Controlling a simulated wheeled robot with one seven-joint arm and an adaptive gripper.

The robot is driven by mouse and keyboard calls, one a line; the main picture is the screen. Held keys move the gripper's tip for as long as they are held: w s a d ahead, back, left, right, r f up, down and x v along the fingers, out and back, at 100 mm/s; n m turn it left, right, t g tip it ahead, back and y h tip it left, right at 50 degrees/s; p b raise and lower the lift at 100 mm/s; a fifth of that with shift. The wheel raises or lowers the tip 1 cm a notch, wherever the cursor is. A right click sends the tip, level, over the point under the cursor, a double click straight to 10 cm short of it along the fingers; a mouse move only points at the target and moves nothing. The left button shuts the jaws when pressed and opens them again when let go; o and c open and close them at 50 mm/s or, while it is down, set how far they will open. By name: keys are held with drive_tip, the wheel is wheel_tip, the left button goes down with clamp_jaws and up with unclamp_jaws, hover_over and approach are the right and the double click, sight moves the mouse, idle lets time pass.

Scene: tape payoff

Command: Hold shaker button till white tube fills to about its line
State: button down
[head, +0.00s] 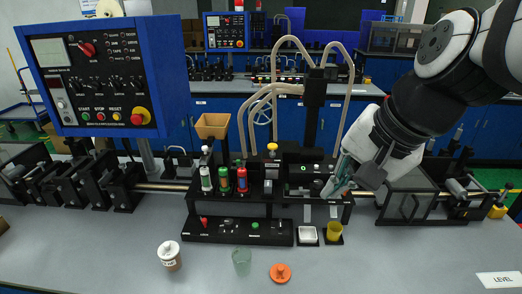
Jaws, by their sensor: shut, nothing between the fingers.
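A white tube (206,178) with a dark cap stands in the black rack (225,201), left of a green tube (224,179) and a red tube (242,178). Its line and fill level are too small to make out. My gripper (328,192) is shut and empty, reaching down from the right at the right end of the black station, beside a dark unit with a small lit display (304,168). Whether the fingertips touch anything is unclear. I cannot tell which control is the shaker button; small red (203,222) and green (254,225) knobs sit on the lower front panel.
A labelled white-capped jar (170,257), a translucent green cup (241,262) and an orange piece (280,272) lie nearer. A tan hopper (212,125) rises above the rack.

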drive_tip(key=w+a+f+m+g+y, duration=0.15)
drive_tip(key=w+a+f+m, duration=0.25)
drive_tip(key=w+a+m, duration=0.4)
drive_tip(key=m+t+y, duration=0.1)
drive_tip(key=m+y, duration=0.3)
drive_tip(key=m, duration=1.4)
hover_over(257, 223)
wheel_tip(257, 223, down, 22)
drive_tip(key=shift+f+h+p, duration=0.15)
drive_tip(key=shift+h+p, duration=0.1)
drive_tip(key=shift+p, duration=0.05)
drive_tip(key=shift+f, duration=4.4)
drive_tip(key=shift+f, duration=0.4)
drive_tip(key=shift+f, duration=0.45)
